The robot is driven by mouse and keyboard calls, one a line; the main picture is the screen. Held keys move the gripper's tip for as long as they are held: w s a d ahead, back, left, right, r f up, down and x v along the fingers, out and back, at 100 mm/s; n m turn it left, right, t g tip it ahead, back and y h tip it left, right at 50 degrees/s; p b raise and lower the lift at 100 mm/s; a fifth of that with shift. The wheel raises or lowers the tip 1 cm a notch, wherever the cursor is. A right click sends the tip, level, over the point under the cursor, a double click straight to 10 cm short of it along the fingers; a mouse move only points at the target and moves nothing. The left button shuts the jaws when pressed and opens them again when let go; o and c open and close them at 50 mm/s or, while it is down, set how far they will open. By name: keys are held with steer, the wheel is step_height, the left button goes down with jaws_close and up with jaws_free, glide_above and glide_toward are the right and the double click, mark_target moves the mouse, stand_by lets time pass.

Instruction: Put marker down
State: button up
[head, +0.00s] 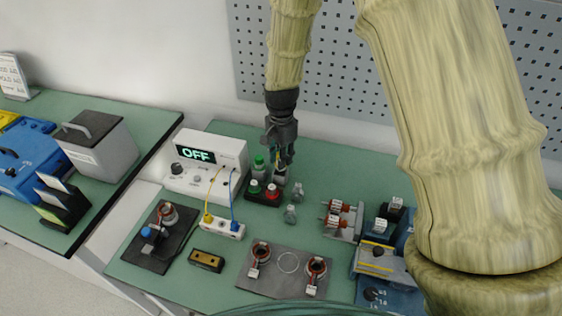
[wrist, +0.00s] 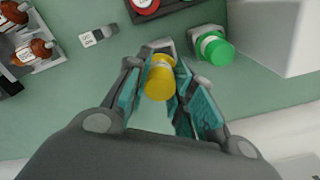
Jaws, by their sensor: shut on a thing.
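My gripper (wrist: 160,90) is shut on a short marker with a yellow top (wrist: 159,84), its fingers on either side of it. A pale band and a grey lower part show beyond the yellow top. In the head view my gripper (head: 281,158) points down at the back of the bench, and the marker's pale lower part (head: 281,178) shows beneath it. I cannot tell whether the marker touches the bench. A green-topped marker (wrist: 214,48) stands just right of it in the wrist view, and left of my gripper in the head view (head: 259,165).
A black block with red and green knobs (head: 263,196) is close in front. The white power supply (head: 215,156) reading OFF stands left. Grey tags (head: 290,214) and a stand with copper-coloured parts (head: 342,220) lie to the right. Green bench (head: 330,163) is bare behind that stand.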

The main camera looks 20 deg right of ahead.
steer(key=f, duration=0.3)
steer(key=shift+w+f+p, duration=0.1)
steer(key=shift+w+p, duration=0.2)
steer(key=shift+s, duration=0.2)
steer(key=shift+f, duration=0.3)
steer(key=shift+f, duration=0.1)
steer(key=o, duration=1)
steer(key=shift+c, duration=0.2)
steer(key=shift+r+b, duration=1.45)
steer(key=shift+r, duration=5)
